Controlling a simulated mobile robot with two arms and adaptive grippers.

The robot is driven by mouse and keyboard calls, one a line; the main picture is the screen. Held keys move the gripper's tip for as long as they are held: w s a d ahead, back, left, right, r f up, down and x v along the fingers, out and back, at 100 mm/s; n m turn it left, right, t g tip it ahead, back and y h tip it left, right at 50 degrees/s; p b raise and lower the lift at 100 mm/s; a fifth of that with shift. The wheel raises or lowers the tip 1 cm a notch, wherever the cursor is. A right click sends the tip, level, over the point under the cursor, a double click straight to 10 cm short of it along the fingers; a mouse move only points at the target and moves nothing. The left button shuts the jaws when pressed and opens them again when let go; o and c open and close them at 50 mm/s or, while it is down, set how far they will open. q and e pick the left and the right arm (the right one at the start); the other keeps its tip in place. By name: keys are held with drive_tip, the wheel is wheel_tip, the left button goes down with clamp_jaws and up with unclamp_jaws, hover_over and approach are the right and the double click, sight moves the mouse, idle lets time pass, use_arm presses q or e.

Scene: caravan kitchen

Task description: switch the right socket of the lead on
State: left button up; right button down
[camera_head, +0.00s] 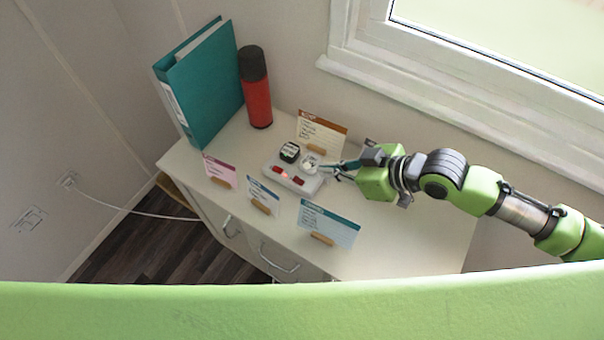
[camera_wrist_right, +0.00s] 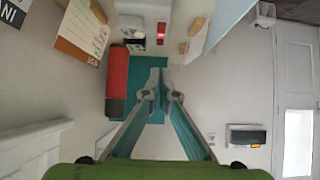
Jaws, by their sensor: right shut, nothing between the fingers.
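The white extension lead (camera_head: 307,187) lies on the cabinet top, with a black plug (camera_head: 289,151) in its left socket. The right socket (camera_head: 310,162) has a white round face or plug, too small to tell which. Two red switches sit along its front edge, the left one (camera_head: 277,171) and the right one (camera_head: 299,182); a small red glow shows between them. Their rocker positions are too small to read. My right gripper (camera_head: 334,170) is shut and empty at the lead's right end; contact is unclear. In the wrist view its fingertips (camera_wrist_right: 161,92) are together, with part of the lead (camera_wrist_right: 130,21) beyond. My left gripper is not in view.
Standing cards surround the lead: pink (camera_head: 219,170), blue (camera_head: 263,194), teal (camera_head: 328,223) and brown-topped (camera_head: 322,131). A red flask (camera_head: 257,98) and teal binder (camera_head: 208,88) stand behind left. The cabinet top (camera_head: 400,232) is clear at front right. A window sill (camera_head: 400,90) runs behind.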

drive_tip(key=p, duration=0.2)
hover_over(302, 182)
drive_tip(key=f, duration=0.4)
drive_tip(key=shift+s+d+f, duration=0.2)
drive_tip(key=shift+s+d, duration=0.15)
drive_tip(key=f, duration=0.3)
drive_tip(key=shift+w+a+f+p, duration=0.2)
drive_tip(key=shift+w+a+p, duration=0.1)
drive_tip(key=shift+a, duration=0.05)
drive_tip(key=shift+f, duration=0.65)
drive_tip(key=shift+a+f+b, duration=0.1)
drive_tip(key=shift+f+b, duration=0.2)
drive_tip(key=shift+b, duration=0.1)
drive_tip(key=shift+r, duration=0.1)
drive_tip(key=shift+w+a, duration=0.1)
drive_tip(key=shift+w+a+r, duration=0.2)
drive_tip(key=shift+w+a, duration=0.2)
drive_tip(key=shift+a, duration=0.2)
